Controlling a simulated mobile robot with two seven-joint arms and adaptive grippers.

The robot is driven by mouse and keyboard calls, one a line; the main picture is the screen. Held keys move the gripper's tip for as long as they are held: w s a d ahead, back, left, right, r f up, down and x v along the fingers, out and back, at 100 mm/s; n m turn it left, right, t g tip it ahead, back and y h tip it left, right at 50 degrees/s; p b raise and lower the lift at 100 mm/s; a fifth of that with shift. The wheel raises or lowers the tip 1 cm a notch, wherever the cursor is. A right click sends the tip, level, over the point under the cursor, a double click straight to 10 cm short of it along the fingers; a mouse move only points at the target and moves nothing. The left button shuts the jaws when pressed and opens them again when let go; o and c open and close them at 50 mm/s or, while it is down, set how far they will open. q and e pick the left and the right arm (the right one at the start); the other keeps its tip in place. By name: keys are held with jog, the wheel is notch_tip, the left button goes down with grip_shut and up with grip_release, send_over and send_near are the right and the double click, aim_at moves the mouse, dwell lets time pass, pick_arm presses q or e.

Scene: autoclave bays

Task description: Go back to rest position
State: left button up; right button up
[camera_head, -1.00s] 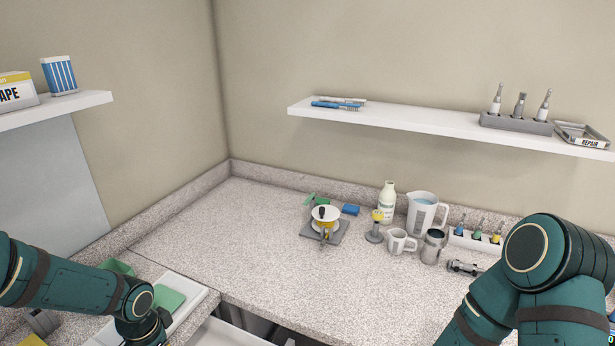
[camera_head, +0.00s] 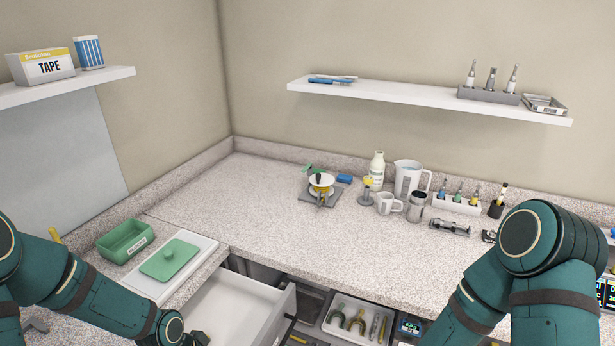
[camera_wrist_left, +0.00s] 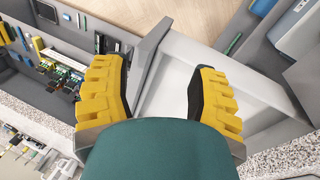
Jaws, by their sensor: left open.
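My left gripper (camera_wrist_left: 160,95) shows in the left wrist view with its two yellow fingers apart and nothing between them. It is over the open white drawer (camera_wrist_left: 165,90), near the drawer's front wall. In the head view my left arm reaches in from the lower left, and its wrist end is beside the open, empty-looking drawer (camera_head: 225,305).
A green tub (camera_head: 125,240) and a green lid (camera_head: 169,259) on a white tray (camera_head: 205,243) are at left. A scale (camera_head: 335,198), a jug (camera_head: 409,179) and a bottle (camera_head: 377,168) stand at the back. An organizer tray (camera_head: 335,325) holds tools below. The front middle counter is clear.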

pick_arm(q)
jog(key=s+d+f+n, duration=0.6)
jog(key=s+d+f, duration=0.4)
jog(key=s+f, duration=0.15)
jog(key=w+d+f+m+t+b, duration=0.1)
jog(key=w+f+b, duration=0.3)
jog(key=b, duration=0.6)
jog(key=shift+w+d+m+t+h, duration=0.3)
jog(key=shift+w+d+m+h, duration=0.15)
jog(key=shift+w+d, duration=0.35)
pick_arm(e)
notch_tip(320, 180, down, 10)
jog(key=s, duration=0.2)
jog(key=shift+s+a+g, duration=0.3)
jog(key=shift+s, duration=0.05)
pick_arm(q)
jog(key=shift+c, duration=0.4)
pick_arm(e)
jog(key=shift+f, duration=0.1)
